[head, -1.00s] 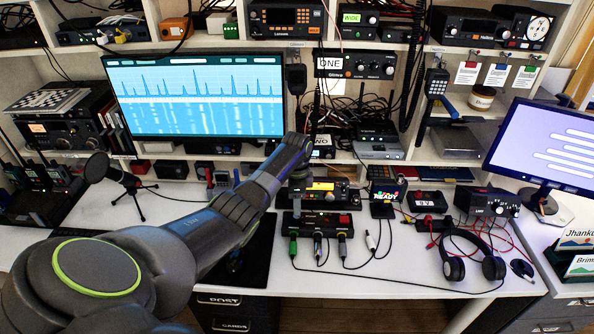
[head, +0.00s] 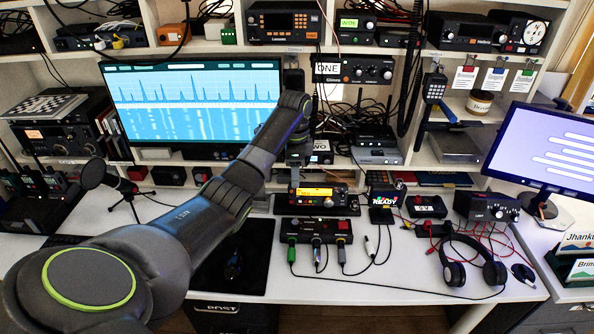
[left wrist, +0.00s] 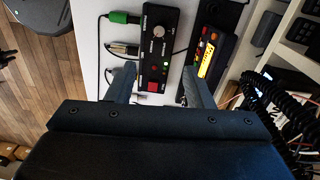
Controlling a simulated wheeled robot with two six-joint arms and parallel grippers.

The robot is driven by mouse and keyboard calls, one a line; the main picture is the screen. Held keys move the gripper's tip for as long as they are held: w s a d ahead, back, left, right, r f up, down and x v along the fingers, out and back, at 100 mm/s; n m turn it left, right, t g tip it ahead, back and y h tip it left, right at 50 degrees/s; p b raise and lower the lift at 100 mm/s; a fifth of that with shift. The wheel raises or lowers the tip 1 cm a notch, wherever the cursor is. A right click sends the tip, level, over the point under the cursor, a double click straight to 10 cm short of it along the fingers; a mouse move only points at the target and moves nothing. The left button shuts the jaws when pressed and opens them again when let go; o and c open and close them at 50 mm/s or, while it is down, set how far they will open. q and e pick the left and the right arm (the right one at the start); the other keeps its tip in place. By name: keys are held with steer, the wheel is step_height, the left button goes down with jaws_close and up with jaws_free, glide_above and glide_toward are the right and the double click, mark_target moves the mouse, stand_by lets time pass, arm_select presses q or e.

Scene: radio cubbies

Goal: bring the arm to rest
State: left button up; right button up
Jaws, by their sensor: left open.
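My left arm comes in from the lower left of the head view and reaches up across the desk to the front of the shelves. My left gripper (head: 298,158) hangs at its far end, above the radio with the orange display (head: 315,193), and is small and dark there. In the left wrist view my left gripper (left wrist: 158,88) has its two fingers wide apart with nothing held between them. Beyond the fingers lie a black control box (left wrist: 157,50) with a green plug and the orange-display radio (left wrist: 208,52). My right gripper is not in view.
The control box (head: 317,231) with plugged cables stands on the white desk. Headphones (head: 470,262) and a small READY screen (head: 383,198) are to its right. A large monitor (head: 190,103) and a microphone (head: 97,177) are at the left. Shelves crowded with radios rise behind.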

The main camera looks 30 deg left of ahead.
arm_select(q)
steer(key=s+d+f+n, duration=0.1)
steer(key=s+d+f, duration=0.1)
steer(key=s+f, duration=0.3)
steer(key=s+d+f+n+t, duration=0.1)
steer(key=s+f+n, duration=0.1)
steer(key=s+f, duration=0.4)
steer(key=s+d+f+n+y, duration=0.1)
steer(key=s+d+f+n, duration=0.1)
steer(key=s+f, duration=0.4)
steer(key=shift+s+d+t, duration=0.15)
steer(key=shift+s+t, duration=0.05)
steer(key=shift+s, duration=0.45)
steer(key=shift+s+d+t, duration=0.15)
steer(key=shift+s+t, duration=0.05)
steer(key=shift+s, duration=0.45)
steer(key=s+d+r+n+t+y, duration=0.1)
steer(key=s+r+n, duration=0.2)
steer(key=s, duration=0.7)
steer(key=s+d+r+n+t, duration=0.15)
steer(key=s+n, duration=0.25)
steer(key=s, duration=0.6)
step_height(320, 180, down, 22)
steer(key=a+g, duration=0.1)
steer(key=s+d+f+g, duration=0.1)
steer(key=s+f, duration=1.4)
steer(key=f, duration=0.3)
steer(key=shift+g+h, duration=0.3)
steer(key=shift+g, duration=0.05)
